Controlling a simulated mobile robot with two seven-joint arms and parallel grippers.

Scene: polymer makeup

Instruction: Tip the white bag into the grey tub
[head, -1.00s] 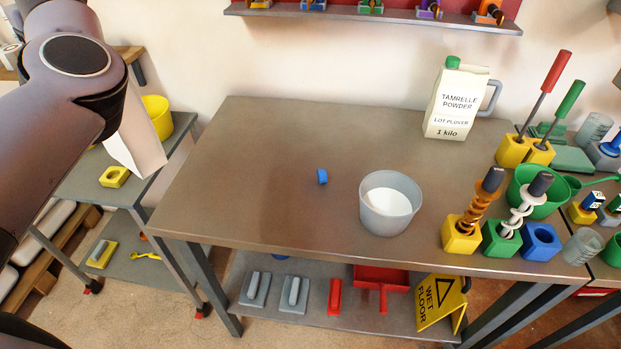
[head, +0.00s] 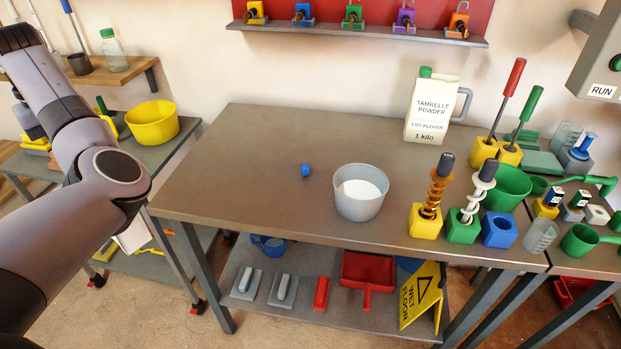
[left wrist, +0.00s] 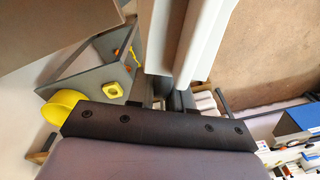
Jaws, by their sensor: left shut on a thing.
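The grey tub (head: 345,206) stands upright on the metal table, with white material inside. The white bag (left wrist: 188,35) rises from my left gripper (left wrist: 170,92) in the left wrist view, and the jaws are shut on it. In the head view only a pale part of the bag (head: 133,236) shows below my left arm, off the table's left end and well away from the tub. The arm hides the left gripper there. My right gripper is in neither current view.
A blue cap (head: 306,171) lies left of the tub. A Tamrelle powder carton (head: 428,112) stands behind it. Yellow (head: 425,222) and green (head: 463,232) holders with coiled tools stand to its right. The table's left half (head: 235,160) is clear.

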